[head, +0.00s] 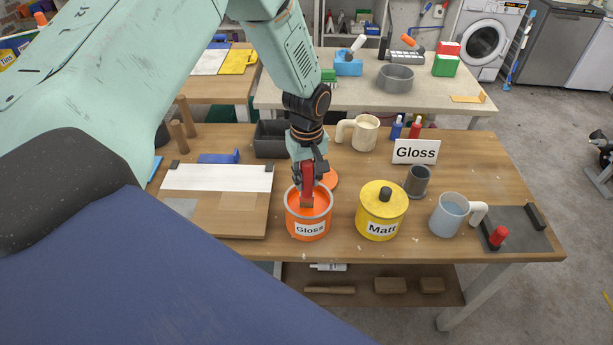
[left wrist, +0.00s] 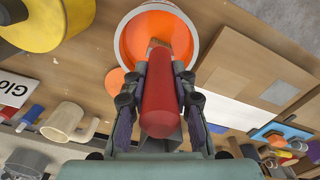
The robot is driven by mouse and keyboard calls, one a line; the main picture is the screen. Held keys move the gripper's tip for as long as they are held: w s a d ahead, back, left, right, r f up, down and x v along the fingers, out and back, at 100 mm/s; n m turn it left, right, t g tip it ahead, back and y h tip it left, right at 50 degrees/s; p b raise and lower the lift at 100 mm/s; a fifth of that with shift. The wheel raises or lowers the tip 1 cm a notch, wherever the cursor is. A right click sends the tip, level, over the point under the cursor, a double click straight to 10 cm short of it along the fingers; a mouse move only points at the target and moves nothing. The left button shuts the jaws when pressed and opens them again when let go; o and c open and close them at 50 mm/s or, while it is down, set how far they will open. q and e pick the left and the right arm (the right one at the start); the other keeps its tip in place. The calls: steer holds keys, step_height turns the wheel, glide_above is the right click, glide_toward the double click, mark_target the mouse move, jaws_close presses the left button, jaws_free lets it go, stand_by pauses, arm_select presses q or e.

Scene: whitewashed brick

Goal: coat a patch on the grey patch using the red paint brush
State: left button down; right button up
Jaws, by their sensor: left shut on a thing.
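My left gripper (head: 308,178) is shut on the red paint brush (head: 307,183) and holds it handle up, bristles down, at the mouth of the open orange Gloss tin (head: 290,222). In the left wrist view, my left gripper (left wrist: 158,100) grips the red handle (left wrist: 160,95), and the brown bristles show inside the tin's rim (left wrist: 122,45). I cannot tell how deep they reach in the orange paint. The grey patch (head: 183,207) is at the lower left of the board (head: 250,230), below a white strip (head: 217,178). My right gripper is not in view.
A yellow Matt tin (head: 381,215), lidded, stands right of the Gloss tin. Beyond it are a dark cup (head: 418,182), a mug (head: 450,216) and a dark plate (head: 520,222) with a red-handled item (head: 499,236). A Gloss sign (head: 415,151) and cream mug (head: 364,132) stand behind.

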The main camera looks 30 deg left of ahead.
arm_select(q)
steer(key=shift+w+d, duration=0.25)
steer(key=shift+w+f, duration=0.1)
steer(key=shift+w, duration=0.15)
steer(key=shift+s+a, duration=0.2)
steer(key=shift+s, duration=0.2)
steer(key=shift+w+d+f, duration=0.2)
steer(key=shift+w, duration=0.1)
steer(key=shift+a+f, duration=0.1)
steer(key=shift+a, duration=0.05)
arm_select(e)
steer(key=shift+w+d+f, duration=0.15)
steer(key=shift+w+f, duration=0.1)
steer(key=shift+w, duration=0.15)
arm_select(q)
steer(key=shift+s, duration=0.25)
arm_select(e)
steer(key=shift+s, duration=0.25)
